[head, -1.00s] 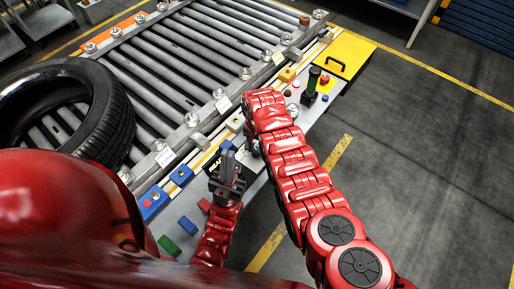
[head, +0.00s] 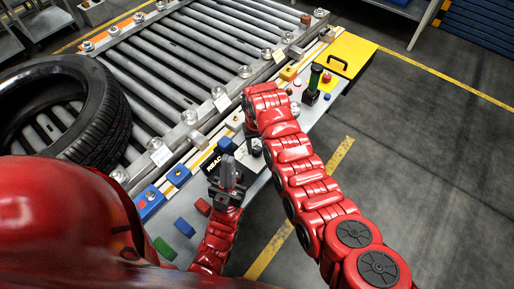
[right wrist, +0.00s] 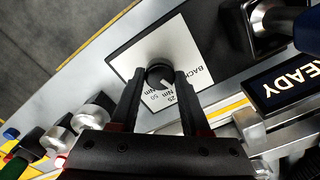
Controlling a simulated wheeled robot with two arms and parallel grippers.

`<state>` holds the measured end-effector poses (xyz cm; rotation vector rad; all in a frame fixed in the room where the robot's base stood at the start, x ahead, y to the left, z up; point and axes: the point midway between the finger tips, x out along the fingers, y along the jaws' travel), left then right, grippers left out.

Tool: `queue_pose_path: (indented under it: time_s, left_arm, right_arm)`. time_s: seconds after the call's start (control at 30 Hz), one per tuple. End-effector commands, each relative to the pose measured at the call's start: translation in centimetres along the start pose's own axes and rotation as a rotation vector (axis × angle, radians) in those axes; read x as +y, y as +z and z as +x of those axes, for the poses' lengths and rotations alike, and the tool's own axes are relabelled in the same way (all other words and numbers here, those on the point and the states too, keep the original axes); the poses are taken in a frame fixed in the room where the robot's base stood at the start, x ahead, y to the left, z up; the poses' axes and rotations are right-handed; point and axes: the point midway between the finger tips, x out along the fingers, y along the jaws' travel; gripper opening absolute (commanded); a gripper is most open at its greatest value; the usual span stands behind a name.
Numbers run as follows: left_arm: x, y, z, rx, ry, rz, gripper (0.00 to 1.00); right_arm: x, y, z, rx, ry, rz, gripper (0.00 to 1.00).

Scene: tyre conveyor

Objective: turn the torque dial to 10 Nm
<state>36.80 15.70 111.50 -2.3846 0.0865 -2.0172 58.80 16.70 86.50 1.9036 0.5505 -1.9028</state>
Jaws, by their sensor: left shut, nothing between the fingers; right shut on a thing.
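The torque dial is a black round knob (right wrist: 159,74) on a white label plate (right wrist: 125,62) in the right wrist view. Its white mark points down and right, seemingly towards the "25 Nm" print; "50 Nm" and "BACK" also show, but I see no 10 Nm print. My right gripper (right wrist: 159,82) is shut on the knob, one finger on each side. In the head view the dial is hidden by my right arm. My left gripper (head: 229,178) is shut and empty, pointing up near the READY sign (head: 213,161).
A black tyre (head: 108,118) lies on the roller conveyor (head: 165,62) at left. The panel carries a green-topped handle (head: 315,77), a red button (head: 326,78) and coloured blocks, including a blue one (head: 184,227). The floor at right is clear.

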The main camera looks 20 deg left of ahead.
Motion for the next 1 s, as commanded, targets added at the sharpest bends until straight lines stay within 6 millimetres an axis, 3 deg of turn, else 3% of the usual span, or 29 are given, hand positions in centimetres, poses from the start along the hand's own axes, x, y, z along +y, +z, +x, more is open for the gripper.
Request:
queue_pose_path:
  time_s: [0.53, 0.57, 0.7, 1.0]
  left_arm:
    - [0.01, 0.03, -0.16, 0.000, 0.000, 0.000, 0.00]
    - [0.01, 0.03, -0.17, 0.000, 0.000, 0.000, 0.00]
    - [0.01, 0.03, -0.17, 0.000, 0.000, 0.000, 0.00]
    - [0.01, 0.03, -0.14, 0.000, 0.000, 0.000, 0.00]
  right_arm:
    - [0.02, 0.00, -0.04, 0.000, 0.001, -0.027, 0.00]
    - [0.02, 0.00, -0.04, 0.000, 0.001, -0.026, 0.52]
    - [0.01, 0.01, -0.02, -0.001, 0.001, -0.026, 0.77]
    - [0.00, 0.01, -0.08, -0.001, 0.001, -0.026, 0.77]
